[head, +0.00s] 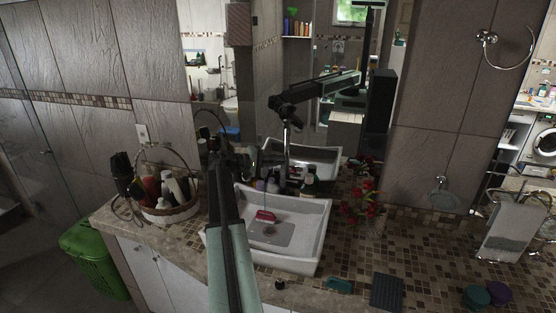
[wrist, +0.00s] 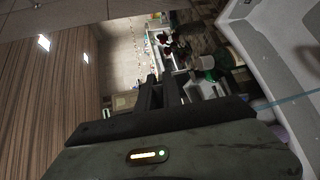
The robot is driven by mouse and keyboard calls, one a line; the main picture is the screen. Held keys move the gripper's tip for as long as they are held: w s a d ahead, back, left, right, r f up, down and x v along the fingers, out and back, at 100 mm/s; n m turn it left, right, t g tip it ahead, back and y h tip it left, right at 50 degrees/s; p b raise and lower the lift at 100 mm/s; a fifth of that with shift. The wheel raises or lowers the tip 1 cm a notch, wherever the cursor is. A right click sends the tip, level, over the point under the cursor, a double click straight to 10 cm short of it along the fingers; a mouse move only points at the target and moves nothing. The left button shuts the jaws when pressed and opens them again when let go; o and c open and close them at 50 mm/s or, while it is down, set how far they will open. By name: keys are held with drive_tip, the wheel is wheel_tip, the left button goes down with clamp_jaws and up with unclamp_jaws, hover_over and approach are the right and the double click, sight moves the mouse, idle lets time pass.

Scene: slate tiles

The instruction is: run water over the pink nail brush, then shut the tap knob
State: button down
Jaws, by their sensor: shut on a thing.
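The pink nail brush (head: 266,216) lies in the white sink (head: 322,236), near the drain. A thin bluish stream of water (head: 266,190) falls toward it; it also crosses the right of the wrist view (wrist: 292,100). My arm reaches over the sink's left side to the tap and covers most of it in the head view. The tap's reflection (head: 286,136) shows in the mirror, with my reflected gripper at its top. My gripper (wrist: 166,92) is shut at the tap knob. The knob itself is hidden by my fingers.
A basket of bottles (head: 168,212) stands left of the sink, beside a dark hair dryer (head: 122,170). Red flowers (head: 362,205) stand at the right. A dark ridged mat (head: 387,291), a teal item (head: 339,285) and round teal pots (head: 488,295) lie on the counter's front right.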

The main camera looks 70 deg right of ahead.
drive_tip(key=c, duration=1.5)
unclamp_jaws()
drive_tip(key=p+v, duration=0.1)
drive_tip(key=v, duration=0.6)
drive_tip(key=shift+w+a, duration=0.25)
drive_tip(key=shift+w, duration=0.05)
drive_tip(key=shift+r, duration=0.1)
